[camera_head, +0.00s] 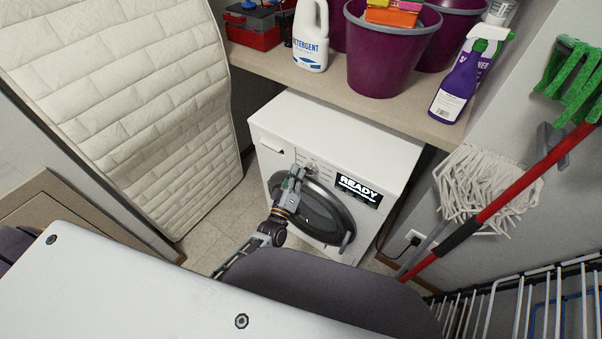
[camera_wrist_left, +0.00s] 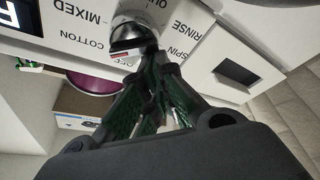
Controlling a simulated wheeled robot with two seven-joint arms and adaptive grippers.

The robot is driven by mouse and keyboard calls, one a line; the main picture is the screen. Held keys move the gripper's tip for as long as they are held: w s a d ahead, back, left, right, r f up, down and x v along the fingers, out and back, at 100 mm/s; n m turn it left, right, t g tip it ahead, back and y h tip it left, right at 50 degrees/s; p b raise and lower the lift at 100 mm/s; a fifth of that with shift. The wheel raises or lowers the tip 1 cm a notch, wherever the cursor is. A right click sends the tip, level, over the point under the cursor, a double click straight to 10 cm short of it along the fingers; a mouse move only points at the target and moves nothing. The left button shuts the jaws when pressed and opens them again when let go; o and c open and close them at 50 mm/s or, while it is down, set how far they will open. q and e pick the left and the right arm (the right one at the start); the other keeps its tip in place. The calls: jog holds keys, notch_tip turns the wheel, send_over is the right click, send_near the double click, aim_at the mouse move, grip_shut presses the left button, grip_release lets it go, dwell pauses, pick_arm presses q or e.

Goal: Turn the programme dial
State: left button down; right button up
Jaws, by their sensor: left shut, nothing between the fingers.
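The white washing machine (camera_head: 345,125) stands under the shelf, its round dark door shut and its display (camera_head: 358,191) reading READY. The silver programme dial (camera_head: 311,167) is on the front panel above the door. In the wrist view the dial (camera_wrist_left: 133,38) sits among the labels MIXED, COTTON, SPIN and RINSE, with one label partly hidden. A small red mark shows on its lower edge, near that hidden label. My left gripper (camera_head: 298,173) is shut and empty. Its green-padded fingertips (camera_wrist_left: 155,68) are right by the dial; I cannot tell whether they touch it. My right gripper is not in view.
The shelf (camera_head: 410,116) above holds a detergent bottle (camera_head: 311,40), purple buckets (camera_head: 385,60) and a spray bottle (camera_head: 462,80). A quilted mattress (camera_head: 130,90) leans at left. A mop (camera_head: 485,185), a red-handled tool (camera_head: 500,200) and a wire rack (camera_head: 530,300) stand at right.

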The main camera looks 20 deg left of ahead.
pick_arm(q)
jog(key=shift+f+n, duration=0.15)
jog(key=shift+n, duration=0.65)
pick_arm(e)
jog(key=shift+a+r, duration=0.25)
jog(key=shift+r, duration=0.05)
